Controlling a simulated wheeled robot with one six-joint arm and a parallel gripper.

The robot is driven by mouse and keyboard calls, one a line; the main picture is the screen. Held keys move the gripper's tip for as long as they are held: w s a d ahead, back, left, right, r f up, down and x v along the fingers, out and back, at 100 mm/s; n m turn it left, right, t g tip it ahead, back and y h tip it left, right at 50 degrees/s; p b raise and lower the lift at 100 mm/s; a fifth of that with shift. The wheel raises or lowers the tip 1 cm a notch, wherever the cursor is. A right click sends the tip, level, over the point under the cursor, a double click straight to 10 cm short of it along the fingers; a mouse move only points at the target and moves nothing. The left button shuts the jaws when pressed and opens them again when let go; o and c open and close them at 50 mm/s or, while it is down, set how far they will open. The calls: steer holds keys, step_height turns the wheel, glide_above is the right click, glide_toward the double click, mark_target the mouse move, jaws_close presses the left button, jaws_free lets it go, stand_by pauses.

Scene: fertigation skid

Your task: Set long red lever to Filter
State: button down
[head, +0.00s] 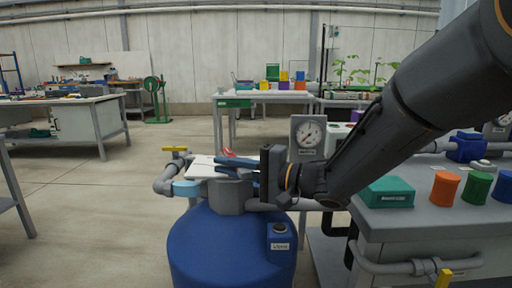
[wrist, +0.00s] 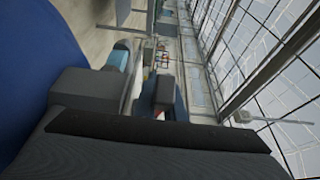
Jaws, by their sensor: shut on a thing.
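The long red lever (head: 228,153) shows as a short red piece at the valve head (head: 230,196) on top of the blue tank (head: 230,245). My gripper (head: 236,163) comes in from the right and is shut on the lever, with the fingers covering most of it. A white plate (head: 203,167) lies at the valve top beside the fingers; any markings on it are too small to read. In the wrist view the picture is turned sideways, with the blue tank (wrist: 35,75) at the left. Only a trace of red shows by the dark finger there.
A pressure gauge (head: 308,132) stands just behind my gripper. A pipe with a yellow handle (head: 175,149) is left of the valve. A grey bench with a green box (head: 387,191) and an orange cylinder (head: 445,188) stands at the right.

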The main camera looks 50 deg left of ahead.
steer(key=shift+w+d+n+g+h+p, duration=0.3)
steer(key=shift+n+g+h+p, duration=0.3)
steer(key=shift+g+p, duration=0.25)
steer(key=shift+w+d+n+g+h+p, duration=0.15)
steer(key=shift+w+n+g+h+p, duration=0.1)
steer(key=shift+n+g+h+p, duration=0.4)
steer(key=shift+g+p, duration=0.35)
steer(key=shift+g, duration=0.05)
steer(key=c, duration=1.8)
jaws_free()
steer(key=shift+c, duration=0.2)
steer(key=shift+w, duration=0.1)
